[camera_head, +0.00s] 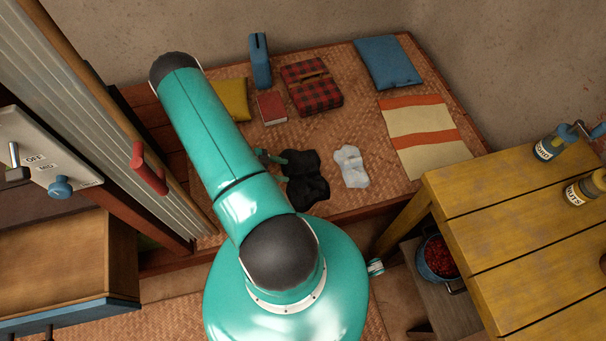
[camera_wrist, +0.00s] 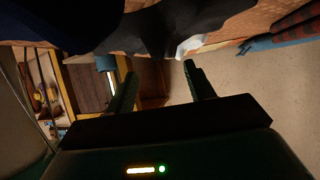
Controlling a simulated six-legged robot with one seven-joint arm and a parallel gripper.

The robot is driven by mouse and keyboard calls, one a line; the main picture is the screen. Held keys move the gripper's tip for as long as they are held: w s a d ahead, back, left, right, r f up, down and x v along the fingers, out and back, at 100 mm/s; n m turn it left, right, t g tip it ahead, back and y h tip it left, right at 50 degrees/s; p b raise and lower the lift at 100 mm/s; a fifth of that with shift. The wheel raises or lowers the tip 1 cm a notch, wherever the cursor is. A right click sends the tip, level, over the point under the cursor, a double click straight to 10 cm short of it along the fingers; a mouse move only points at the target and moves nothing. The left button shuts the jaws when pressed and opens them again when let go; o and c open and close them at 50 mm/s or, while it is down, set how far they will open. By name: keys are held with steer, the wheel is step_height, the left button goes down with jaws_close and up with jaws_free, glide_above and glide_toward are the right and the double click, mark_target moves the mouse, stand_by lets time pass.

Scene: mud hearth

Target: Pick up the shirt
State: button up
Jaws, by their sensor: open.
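A crumpled black cloth (camera_head: 305,178) lies on the woven mat, and a smaller crumpled white cloth (camera_head: 351,166) lies to its right. A folded red-and-black plaid cloth (camera_head: 318,95) lies farther back. I cannot tell for sure which of these is the shirt. My gripper (camera_head: 273,157) is at the left edge of the black cloth, partly hidden by my arm. In the wrist view my gripper (camera_wrist: 160,78) is open, with nothing seen between its fingers. The dark cloth (camera_wrist: 150,30) fills the top there, with the white cloth (camera_wrist: 190,45) beyond it.
A red book (camera_head: 271,108), a yellow cushion (camera_head: 232,98), a blue upright object (camera_head: 260,60), a blue cushion (camera_head: 388,62) and a striped cloth (camera_head: 422,135) lie around the mat. A yellow table (camera_head: 500,225) stands at right, a wooden cabinet (camera_head: 65,255) at left.

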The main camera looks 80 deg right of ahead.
mark_target(302, 171)
steer(key=shift+x, duration=1.1)
steer(key=shift+d+x, duration=0.25)
steer(key=shift+x, duration=1.1)
steer(key=shift+d+x, duration=0.2)
steer(key=shift+x, duration=1.15)
steer(key=shift+w, duration=0.15)
jaws_close()
